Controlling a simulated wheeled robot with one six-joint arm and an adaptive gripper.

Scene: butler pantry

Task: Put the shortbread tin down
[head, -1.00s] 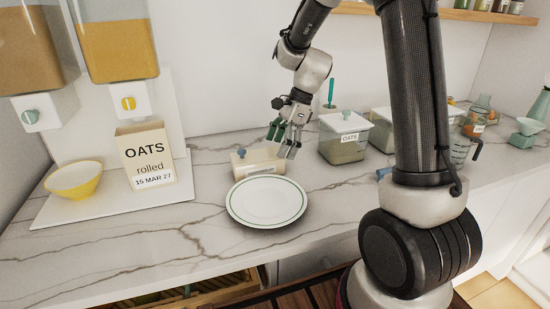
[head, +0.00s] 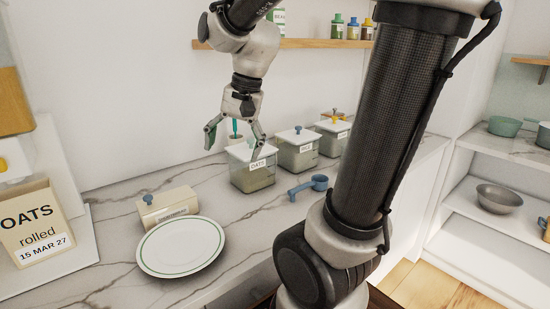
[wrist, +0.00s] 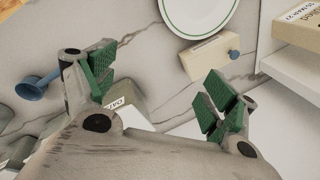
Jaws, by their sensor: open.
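The shortbread tin, a cream box (head: 169,208) with a blue knob and a small label, sits on the marble counter just behind the white plate (head: 160,262). In the wrist view the tin (wrist: 208,55) lies beyond my fingertips, close to the plate (wrist: 198,8). My gripper (head: 234,146) is open and empty, raised to the right of the tin and apart from it. Its green-padded fingers are spread in the wrist view (wrist: 165,90).
Lidded canisters, one labelled OATS (head: 252,166), stand right of the tin, close to my gripper. A blue scoop (head: 309,187) lies before them. An OATS box (head: 36,222) stands at left. A wooden shelf (head: 300,43) with jars is above. Bare counter lies between tin and scoop.

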